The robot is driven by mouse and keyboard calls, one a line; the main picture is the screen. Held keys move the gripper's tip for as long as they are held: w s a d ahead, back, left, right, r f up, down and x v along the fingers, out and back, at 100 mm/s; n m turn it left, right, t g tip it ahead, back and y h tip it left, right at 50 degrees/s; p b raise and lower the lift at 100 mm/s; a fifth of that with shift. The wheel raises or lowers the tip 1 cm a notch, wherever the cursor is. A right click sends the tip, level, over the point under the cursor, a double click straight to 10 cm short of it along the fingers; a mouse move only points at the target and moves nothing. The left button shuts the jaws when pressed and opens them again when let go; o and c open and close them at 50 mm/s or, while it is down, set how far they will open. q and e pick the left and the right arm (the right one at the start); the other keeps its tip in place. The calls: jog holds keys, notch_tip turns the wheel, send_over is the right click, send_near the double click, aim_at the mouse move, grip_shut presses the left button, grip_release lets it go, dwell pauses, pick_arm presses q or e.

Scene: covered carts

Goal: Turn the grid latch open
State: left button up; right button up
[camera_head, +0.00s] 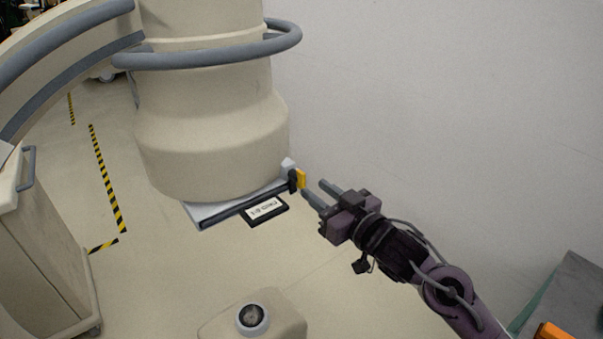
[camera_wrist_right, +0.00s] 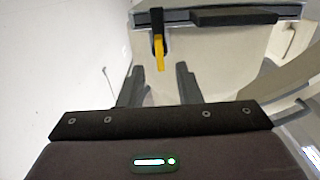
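The grid latch is a yellow lever (camera_head: 300,179) on a dark pivot at the right end of the grid tray (camera_head: 207,212), under the large beige column. In the right wrist view the yellow lever (camera_wrist_right: 159,52) hangs down from its dark mount, its lower end lined up with the gap between my fingertips. My right gripper (camera_head: 314,189) is open, its fingertips just right of the lever; it also shows in the wrist view (camera_wrist_right: 160,70). I cannot tell whether the lever's end is between the fingers; neither finger visibly touches it. My left gripper is not in view.
A black-framed label (camera_head: 265,210) sits at the tray's front. A grey rail (camera_head: 215,56) rings the beige column (camera_head: 215,130). A beige base with a round knob (camera_head: 252,318) stands in front. A beige cart (camera_head: 42,255) is at left; a white wall (camera_head: 430,90) is close at right.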

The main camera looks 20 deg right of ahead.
aim_at(304, 181)
jog(key=p+x, duration=0.1)
jog(key=x, duration=0.4)
jog(key=shift+w+r+p, duration=0.1)
jog(key=shift+w+p, duration=0.05)
jog(key=shift+p, duration=0.2)
jog(key=shift+w+a, duration=0.25)
jog(key=shift+w, duration=0.2)
grip_shut()
